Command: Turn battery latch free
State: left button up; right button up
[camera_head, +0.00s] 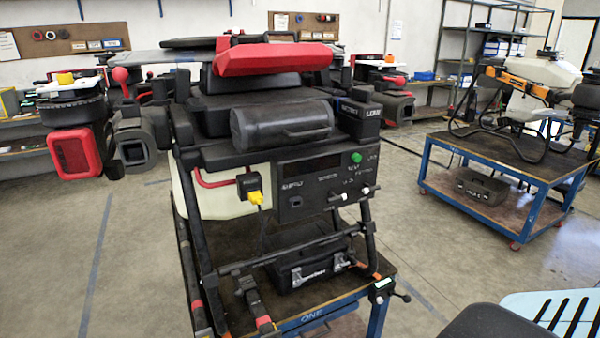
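The spray drone (222,140) stands on a blue-framed cart (345,310) in the middle of the view. Its upper body is black, with a red block (272,60) on top. A rounded black case with a handle (282,124) sits at its front. Right of it is a small black box with white lettering (358,118). Below is a control panel (327,180) with a green button (356,157) and small knobs. A yellow connector (252,188) is at the panel's left. I cannot tell which part is the battery latch. Neither gripper is in view.
A black case (310,268) lies on the cart between the drone's legs. A second blue cart (520,178) at the right carries another drone (530,85) and a case (481,187) on its lower shelf. Floor is open between the carts.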

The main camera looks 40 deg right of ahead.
aim_at(369, 189)
jog(key=l+z, duration=0.1)
jog(key=z, duration=1.15)
jog(key=i+j, duration=0.05)
